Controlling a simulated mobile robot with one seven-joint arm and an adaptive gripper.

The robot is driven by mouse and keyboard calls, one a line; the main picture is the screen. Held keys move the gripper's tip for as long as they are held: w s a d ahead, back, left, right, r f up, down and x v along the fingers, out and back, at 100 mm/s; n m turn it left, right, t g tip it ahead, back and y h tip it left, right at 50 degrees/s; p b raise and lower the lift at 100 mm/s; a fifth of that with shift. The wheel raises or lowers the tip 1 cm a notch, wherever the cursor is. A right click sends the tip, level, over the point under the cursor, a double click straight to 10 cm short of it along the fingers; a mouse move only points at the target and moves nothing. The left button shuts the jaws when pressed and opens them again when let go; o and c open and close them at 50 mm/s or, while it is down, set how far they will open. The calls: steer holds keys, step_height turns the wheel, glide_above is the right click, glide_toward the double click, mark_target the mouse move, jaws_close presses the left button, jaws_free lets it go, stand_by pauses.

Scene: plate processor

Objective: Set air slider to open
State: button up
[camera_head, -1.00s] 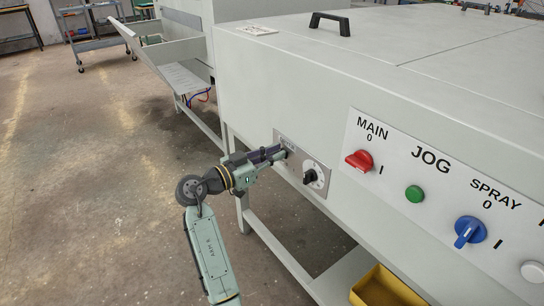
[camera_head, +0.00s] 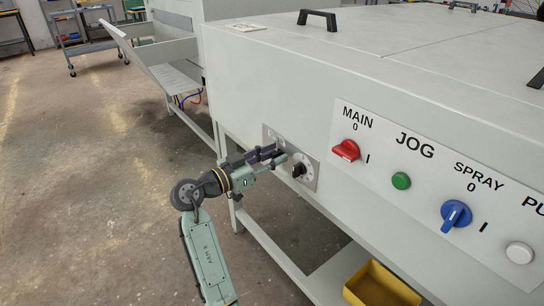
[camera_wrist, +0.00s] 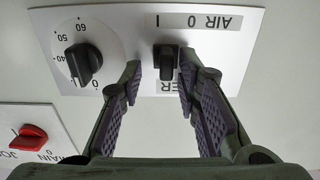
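The air slider (camera_wrist: 166,66) is a small black tab on a light panel in the wrist view, beside the upside-down label "AIR 0 I" (camera_wrist: 200,21). My gripper (camera_wrist: 162,78) is open. Its two purple-padded fingertips stand on either side of the slider, with gaps showing on both sides. The slider's exact setting is hard to read. In the head view, my gripper (camera_head: 281,153) is at the small panel (camera_head: 268,134) on the machine's front, and its fingers hide the slider there.
A black timer dial (camera_wrist: 83,62) sits close to one fingertip on the same panel. The larger panel has a red MAIN switch (camera_head: 346,150), a green JOG button (camera_head: 401,181) and a blue SPRAY switch (camera_head: 456,214). A yellow bin (camera_head: 380,286) lies below.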

steer(key=shift+a, duration=0.1)
steer(key=v, duration=1.2)
